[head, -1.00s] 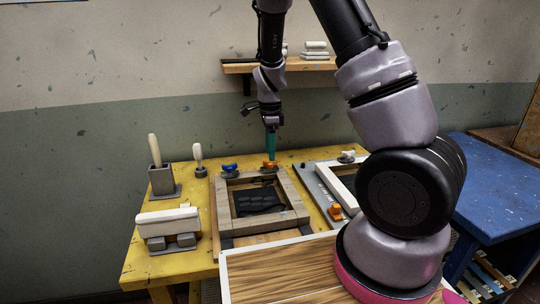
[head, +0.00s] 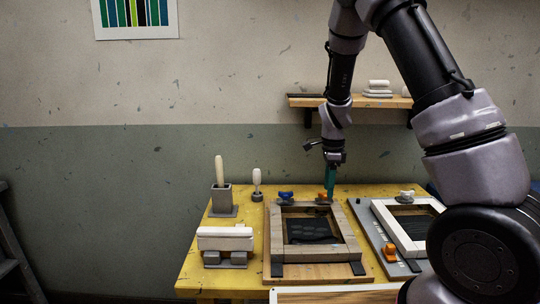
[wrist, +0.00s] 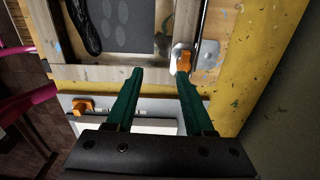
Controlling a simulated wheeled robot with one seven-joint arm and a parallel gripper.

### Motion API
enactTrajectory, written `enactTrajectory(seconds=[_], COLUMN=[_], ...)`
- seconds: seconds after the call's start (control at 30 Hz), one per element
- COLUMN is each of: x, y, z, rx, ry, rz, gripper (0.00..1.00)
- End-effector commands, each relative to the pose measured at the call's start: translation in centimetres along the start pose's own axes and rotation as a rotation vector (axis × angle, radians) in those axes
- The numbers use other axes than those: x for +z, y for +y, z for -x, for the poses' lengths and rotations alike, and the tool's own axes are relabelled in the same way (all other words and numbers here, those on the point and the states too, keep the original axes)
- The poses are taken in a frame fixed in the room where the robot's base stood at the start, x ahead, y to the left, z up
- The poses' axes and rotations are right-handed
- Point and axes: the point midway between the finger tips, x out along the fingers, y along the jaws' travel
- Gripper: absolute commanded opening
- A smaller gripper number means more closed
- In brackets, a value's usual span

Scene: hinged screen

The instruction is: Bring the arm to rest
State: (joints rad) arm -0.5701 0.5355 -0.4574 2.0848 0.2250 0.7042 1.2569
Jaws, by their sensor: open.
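My gripper (head: 330,184) hangs pointing down at the back of the yellow table, by the orange knob (head: 322,196) behind the wooden-framed screen (head: 347,254). In the wrist view my gripper (wrist: 160,76) has its two green fingers spread with nothing held between them. The orange knob (wrist: 183,61) shows just beyond the tip of the right finger; I cannot tell whether they touch. The screen's frame (wrist: 95,72) lies flat, with a dark mesh printed with grey ovals inside it. A blue knob (head: 286,196) sits at the frame's back left.
A white-framed screen (head: 386,224) with an orange clamp (head: 390,252) lies to the right. A grey holder (head: 223,200), a white-handled tool (head: 257,183) and a white block on a stand (head: 225,238) stand to the left. A wall shelf (head: 305,101) is behind my arm.

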Motion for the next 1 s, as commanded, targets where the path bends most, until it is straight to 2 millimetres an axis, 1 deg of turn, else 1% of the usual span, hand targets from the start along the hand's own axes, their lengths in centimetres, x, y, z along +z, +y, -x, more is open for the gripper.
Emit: enactTrajectory(seconds=[0.07, 0.27, 0.47, 0.57, 0.67, 0.83, 0.97, 1.0], x=[0.0, -0.1, -0.1, -0.2, -0.4, -0.9, -1.6, -1.9], y=[0.0, 0.2, 0.5, 0.7, 1.2, 2.3, 3.8, 4.6], z=[0.0, 1.0, 2.6, 3.8, 5.5, 9.2, 13.3, 14.8], rx=[0.000, -0.008, -0.023, -0.035, -0.055, -0.107, -0.176, -0.205], ry=[0.000, -0.018, -0.043, -0.061, -0.086, -0.131, -0.166, -0.174], rz=[0.001, 0.023, 0.060, 0.087, 0.129, 0.227, 0.342, 0.387], gripper=[0.53, 0.53, 0.53, 0.53, 0.53, 0.53, 0.53, 0.53])
